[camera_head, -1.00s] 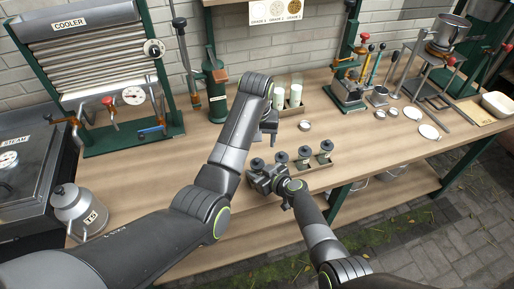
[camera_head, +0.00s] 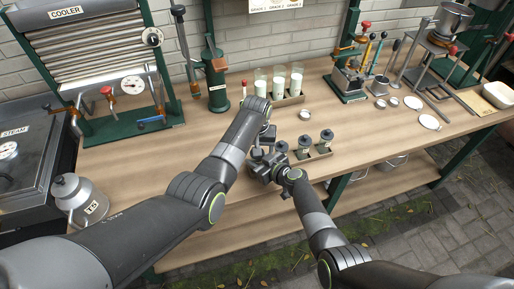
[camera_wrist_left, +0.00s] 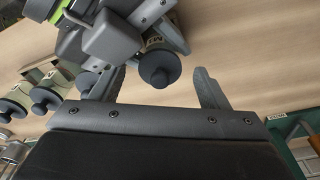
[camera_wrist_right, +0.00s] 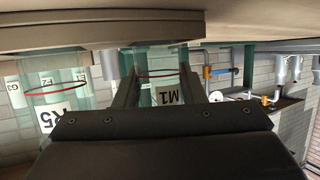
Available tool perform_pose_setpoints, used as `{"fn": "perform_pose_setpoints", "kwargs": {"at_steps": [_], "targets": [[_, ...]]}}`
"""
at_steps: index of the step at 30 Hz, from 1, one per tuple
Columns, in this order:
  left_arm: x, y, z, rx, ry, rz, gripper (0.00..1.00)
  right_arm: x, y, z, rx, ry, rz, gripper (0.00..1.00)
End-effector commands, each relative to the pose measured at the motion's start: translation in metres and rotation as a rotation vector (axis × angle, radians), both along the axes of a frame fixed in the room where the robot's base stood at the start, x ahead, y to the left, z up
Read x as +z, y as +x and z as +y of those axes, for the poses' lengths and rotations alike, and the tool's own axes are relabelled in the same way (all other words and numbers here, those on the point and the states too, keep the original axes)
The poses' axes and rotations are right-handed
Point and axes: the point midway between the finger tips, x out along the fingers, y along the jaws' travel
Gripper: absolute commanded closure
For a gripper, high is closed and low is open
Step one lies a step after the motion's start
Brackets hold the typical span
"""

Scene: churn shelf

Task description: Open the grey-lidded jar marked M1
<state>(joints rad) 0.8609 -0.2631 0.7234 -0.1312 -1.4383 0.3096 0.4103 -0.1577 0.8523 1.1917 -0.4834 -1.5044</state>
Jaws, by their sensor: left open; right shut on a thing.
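The jar marked M1 is a clear greenish jar with a dark grey knobbed lid (camera_wrist_left: 158,68). Its upside-down M1 label (camera_wrist_right: 167,95) shows in the right wrist view between the fingers of my right gripper (camera_wrist_right: 166,85), shut on the jar body. In the head view the right gripper (camera_head: 266,170) is at the left end of the jar row, and the M1 lid (camera_head: 257,153) shows above it. My left gripper (camera_head: 268,133) is open above the jar. In the left wrist view its fingers (camera_wrist_left: 160,85) stand either side of the lid, with visible gaps.
Other grey-lidded jars (camera_head: 304,145) stand in a small tray to the right, close to my grippers. Three glasses of white liquid (camera_head: 278,84) stand behind. A small round dish (camera_head: 304,114) lies between.

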Motion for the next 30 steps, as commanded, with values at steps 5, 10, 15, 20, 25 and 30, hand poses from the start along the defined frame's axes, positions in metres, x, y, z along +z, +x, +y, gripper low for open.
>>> {"fn": "perform_pose_setpoints", "kwargs": {"at_steps": [5,10,15,20,25,30], "targets": [[0.0002,0.0001,0.0002,0.0,0.0,0.0,0.34,-0.0002,-0.0001,-0.0001,0.0,0.0,0.0,1.0],[0.0002,0.0001,0.0002,0.0,0.0,0.0,0.56,-0.0002,-0.0001,-0.0001,0.0,0.0,0.0,1.0],[0.0002,0.0,0.0002,0.0,0.0,0.0,0.78,-0.0002,0.0,-0.0001,0.0,0.0,0.0,1.0],[0.0002,0.0001,0.0002,0.0,0.0,0.0,0.86,-0.0002,0.0,-0.0001,0.0,0.0,0.0,1.0],[0.0003,0.0001,0.0002,0.0,0.0,0.0,0.86,-0.0001,-0.0001,-0.0002,0.0,0.0,0.0,1.0],[0.0007,0.0,0.0001,0.0,0.0,0.0,0.86,-0.0001,-0.0001,-0.0002,0.0,0.0,0.0,1.0]]}}
